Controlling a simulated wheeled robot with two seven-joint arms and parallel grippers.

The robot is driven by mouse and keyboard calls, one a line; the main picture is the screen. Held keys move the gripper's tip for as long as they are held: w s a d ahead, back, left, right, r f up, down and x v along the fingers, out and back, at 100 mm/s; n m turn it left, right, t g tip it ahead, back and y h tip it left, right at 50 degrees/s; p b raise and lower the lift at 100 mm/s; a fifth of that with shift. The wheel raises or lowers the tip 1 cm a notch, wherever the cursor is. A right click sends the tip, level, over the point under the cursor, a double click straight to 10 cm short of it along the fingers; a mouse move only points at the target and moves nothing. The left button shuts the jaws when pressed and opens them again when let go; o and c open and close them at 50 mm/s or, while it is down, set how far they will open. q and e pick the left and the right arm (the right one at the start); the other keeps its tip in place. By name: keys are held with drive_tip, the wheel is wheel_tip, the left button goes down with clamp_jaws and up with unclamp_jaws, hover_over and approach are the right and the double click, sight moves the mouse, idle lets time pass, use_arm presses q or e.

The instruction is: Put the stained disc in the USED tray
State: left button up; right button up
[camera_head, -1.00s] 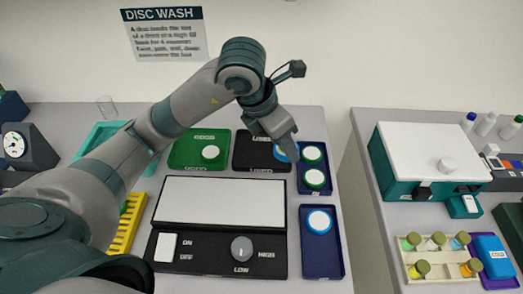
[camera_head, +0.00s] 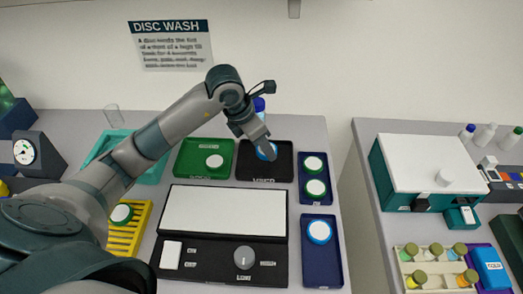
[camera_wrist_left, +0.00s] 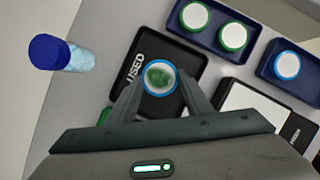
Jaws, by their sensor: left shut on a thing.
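The stained disc (camera_wrist_left: 159,77) has a blue rim and a white face with a green stain. In the left wrist view it sits between the fingertips of my left gripper (camera_wrist_left: 160,92), which is shut on it. The black USED tray (camera_wrist_left: 137,58) lies under the disc; whether the disc touches its floor I cannot tell. In the head view my left gripper (camera_head: 266,145) is over the USED tray (camera_head: 250,172), and the disc (camera_head: 268,153) is partly hidden behind the fingers. My right gripper is not in view.
The green tray (camera_head: 190,165) with a white disc stands left of the USED tray. A blue tray (camera_head: 302,190) with two green-rimmed discs is close on its right. A blue-capped bottle (camera_wrist_left: 49,52) stands behind.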

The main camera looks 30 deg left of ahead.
sight(258, 150)
use_arm(q)
drive_tip(key=shift+w+a+f, duration=0.25)
drive_tip(key=shift+a, duration=0.1)
drive_tip(key=shift+f, duration=0.1)
wheel_tip(258, 150, down, 2)
drive_tip(key=shift+s+f+p, duration=0.1)
drive_tip(key=shift+f+p, duration=0.1)
drive_tip(key=shift+p, duration=0.5)
drive_tip(key=shift+f, duration=0.65)
drive_tip(key=shift+f, duration=0.15)
drive_tip(key=o, duration=1)
